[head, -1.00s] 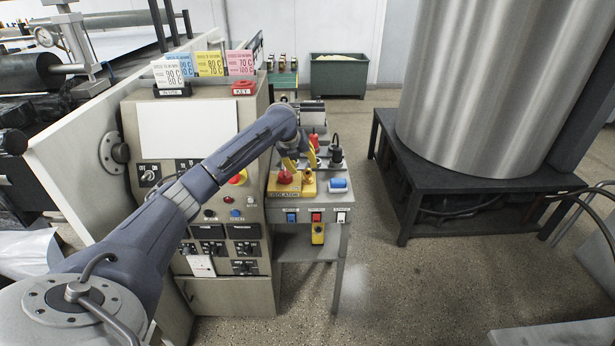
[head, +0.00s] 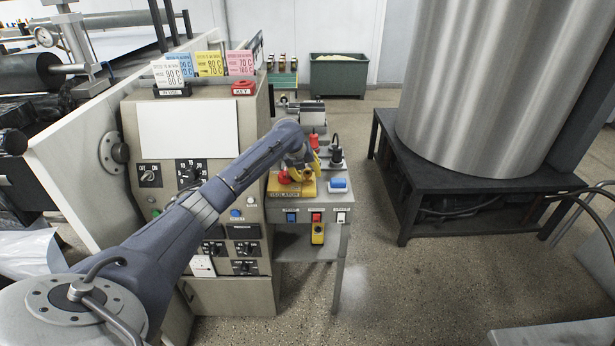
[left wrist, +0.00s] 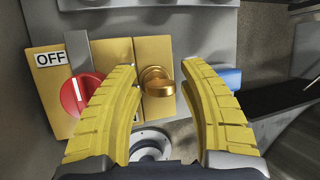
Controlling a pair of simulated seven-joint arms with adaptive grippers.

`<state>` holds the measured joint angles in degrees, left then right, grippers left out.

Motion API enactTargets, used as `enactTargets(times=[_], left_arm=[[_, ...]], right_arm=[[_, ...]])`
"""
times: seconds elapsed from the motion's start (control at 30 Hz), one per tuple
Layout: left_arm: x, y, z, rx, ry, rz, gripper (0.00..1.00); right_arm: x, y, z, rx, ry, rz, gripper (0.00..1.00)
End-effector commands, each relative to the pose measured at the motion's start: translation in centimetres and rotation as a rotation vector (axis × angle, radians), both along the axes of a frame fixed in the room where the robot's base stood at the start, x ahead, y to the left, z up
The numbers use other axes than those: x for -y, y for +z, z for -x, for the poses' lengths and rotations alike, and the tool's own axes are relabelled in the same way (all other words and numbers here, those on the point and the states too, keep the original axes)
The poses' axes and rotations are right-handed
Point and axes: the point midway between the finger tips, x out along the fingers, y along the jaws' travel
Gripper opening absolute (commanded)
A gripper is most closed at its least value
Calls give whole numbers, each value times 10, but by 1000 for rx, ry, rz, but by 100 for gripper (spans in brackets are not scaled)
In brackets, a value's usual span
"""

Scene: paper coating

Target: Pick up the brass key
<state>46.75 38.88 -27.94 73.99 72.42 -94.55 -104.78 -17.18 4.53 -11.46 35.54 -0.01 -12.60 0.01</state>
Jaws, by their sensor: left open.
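The brass key (left wrist: 157,82) sits in a brass-coloured plate (left wrist: 152,50), with its round knob facing the camera in the left wrist view. My left gripper (left wrist: 157,75) is open, with one yellow finger on each side of the key. A gap shows on both sides, so the fingers appear not to touch it. In the head view my left gripper (head: 311,163) is over the yellow isolator panel (head: 283,194), and the key is small and partly hidden there. My right gripper is in neither view.
A red rotary switch (left wrist: 82,92) with an OFF label (left wrist: 50,59) is left of the key. A blue object (head: 338,184) lies to its right. Black and red plugs (head: 335,155) stand behind. A red KEY holder (head: 243,88) sits on the cabinet top.

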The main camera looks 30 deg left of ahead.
Motion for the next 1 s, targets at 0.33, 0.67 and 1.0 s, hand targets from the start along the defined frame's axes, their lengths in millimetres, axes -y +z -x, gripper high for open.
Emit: enactTargets(times=[0.33, 0.67, 1.0], left_arm=[[0, 0, 0, 0, 0, 0, 12], [0, 1, 0, 0, 0, 0, 0], [-1, 9, 0, 1, 1, 0, 0]], right_arm=[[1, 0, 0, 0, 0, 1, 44], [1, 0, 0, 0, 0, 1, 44], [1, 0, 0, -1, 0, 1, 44]])
